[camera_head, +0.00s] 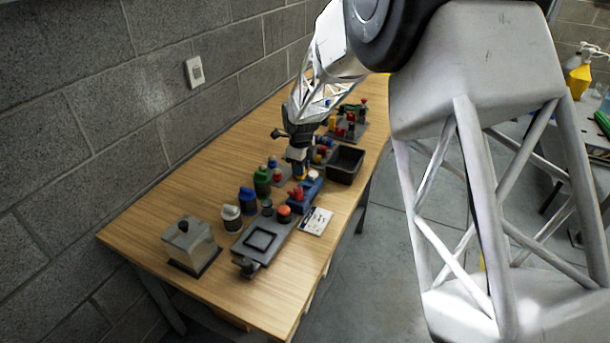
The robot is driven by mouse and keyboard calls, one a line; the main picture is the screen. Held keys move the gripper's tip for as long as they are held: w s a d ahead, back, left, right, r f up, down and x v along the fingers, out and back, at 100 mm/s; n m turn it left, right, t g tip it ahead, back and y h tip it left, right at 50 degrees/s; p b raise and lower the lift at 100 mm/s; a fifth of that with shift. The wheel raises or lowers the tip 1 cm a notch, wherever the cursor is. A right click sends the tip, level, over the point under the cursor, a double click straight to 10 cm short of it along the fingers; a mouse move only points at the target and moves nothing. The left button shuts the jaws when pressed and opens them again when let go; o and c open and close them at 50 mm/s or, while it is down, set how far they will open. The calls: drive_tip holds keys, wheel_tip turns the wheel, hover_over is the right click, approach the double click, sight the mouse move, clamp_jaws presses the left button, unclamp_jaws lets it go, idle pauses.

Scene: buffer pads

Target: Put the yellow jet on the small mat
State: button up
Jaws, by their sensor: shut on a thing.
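My gripper (298,170) is over the middle of the wooden table, pointing down. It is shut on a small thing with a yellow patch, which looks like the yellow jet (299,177). The fingers hide most of it, and I cannot tell whether it touches what is below. Just below and to the right is a blue block-like thing (308,188). A dark square outline on a grey board (243,247), towards the near end of the table, looks like the small mat (260,243). Nothing lies on it. The gripper is above and to the right of it in the picture.
Green (262,183), blue (247,201) and grey-white (231,218) bottles line the board's left side. An orange-red knob (284,213) stands on the board. A white card (316,221), black bin (345,164) and metal box (190,243) are nearby.

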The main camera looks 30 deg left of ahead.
drive_tip(key=w+a+f, duration=0.1)
drive_tip(key=w+a, duration=1)
drive_tip(key=a, duration=0.1)
drive_tip(key=shift+w+f, duration=0.1)
drive_tip(key=shift+f, duration=0.1)
idle(0.3)
drive_tip(key=shift+d+f, duration=0.1)
drive_tip(key=shift+f, duration=2.6)
drive_tip(key=shift+f, duration=1.1)
drive_tip(key=o, duration=1)
drive_tip(key=shift+r, duration=0.1)
wheel_tip(320, 180, up, 8)
drive_tip(key=shift+f, duration=0.25)
idle(0.6)
